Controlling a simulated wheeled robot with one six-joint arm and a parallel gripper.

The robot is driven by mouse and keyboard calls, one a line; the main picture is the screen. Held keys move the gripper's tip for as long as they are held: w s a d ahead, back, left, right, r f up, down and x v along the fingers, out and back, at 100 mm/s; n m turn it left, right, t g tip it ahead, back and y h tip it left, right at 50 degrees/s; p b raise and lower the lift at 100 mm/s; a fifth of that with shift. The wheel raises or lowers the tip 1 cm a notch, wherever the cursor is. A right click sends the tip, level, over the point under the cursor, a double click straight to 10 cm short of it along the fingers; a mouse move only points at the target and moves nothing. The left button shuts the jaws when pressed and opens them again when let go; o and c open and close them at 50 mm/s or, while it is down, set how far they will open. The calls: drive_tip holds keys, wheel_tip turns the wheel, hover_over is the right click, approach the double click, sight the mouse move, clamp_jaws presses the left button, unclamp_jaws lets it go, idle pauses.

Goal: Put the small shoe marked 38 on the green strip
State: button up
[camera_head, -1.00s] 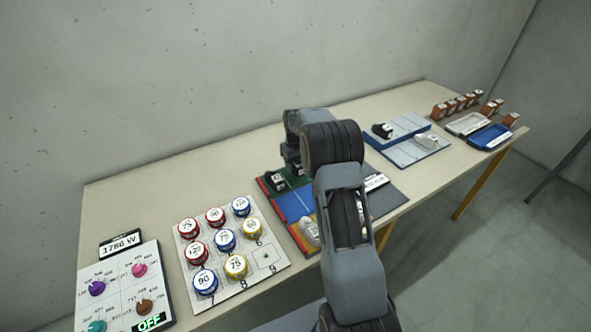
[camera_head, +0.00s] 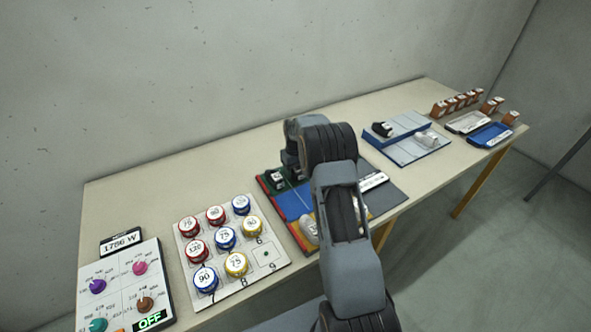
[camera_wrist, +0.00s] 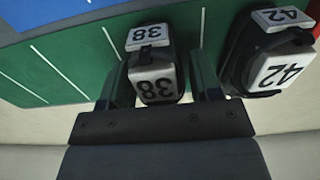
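The small dark shoe marked 38 (camera_wrist: 156,75) is between the two fingers of my gripper (camera_wrist: 162,85) in the wrist view. The fingers sit close against its sides, and its white labels read 38. It is over the green strip (camera_wrist: 85,55), on or very near its surface; I cannot tell if it bears on it. A larger dark shoe marked 42 (camera_wrist: 270,55) stands beside it, outside the right finger. In the head view the shoe marked 42 (camera_head: 277,179) shows at the strip's left end, and my arm hides most of my gripper.
A blue strip (camera_head: 290,203) lies in front of the green one, with a light shoe (camera_head: 309,229) near the board's front. A board of round coloured weights (camera_head: 266,254) is to the left. A blue-edged stand with shoes (camera_head: 405,155) and trays (camera_head: 490,135) are to the right.

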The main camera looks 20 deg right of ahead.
drive_tip(key=shift+o, duration=1.3)
wheel_tip(320, 180, up, 12)
drive_tip(key=shift+f, duration=0.25)
drive_tip(key=s+a+r+t, duration=0.1)
drive_tip(key=s+a+r, duration=0.4)
drive_tip(key=s, duration=0.5)
drive_tip(key=s+a+r+t, duration=0.2)
drive_tip(key=s+a+r, duration=0.3)
drive_tip(key=s, duration=0.5)
drive_tip(key=s+a+f+m, duration=0.1)
drive_tip(key=s+a+f, duration=0.1)
drive_tip(key=s, duration=0.8)
drive_tip(key=shift+a+f+t, duration=0.2)
drive_tip(key=shift+f+t, duration=0.2)
drive_tip(key=shift+f, duration=0.25)
drive_tip(key=shift+d, duration=0.1)
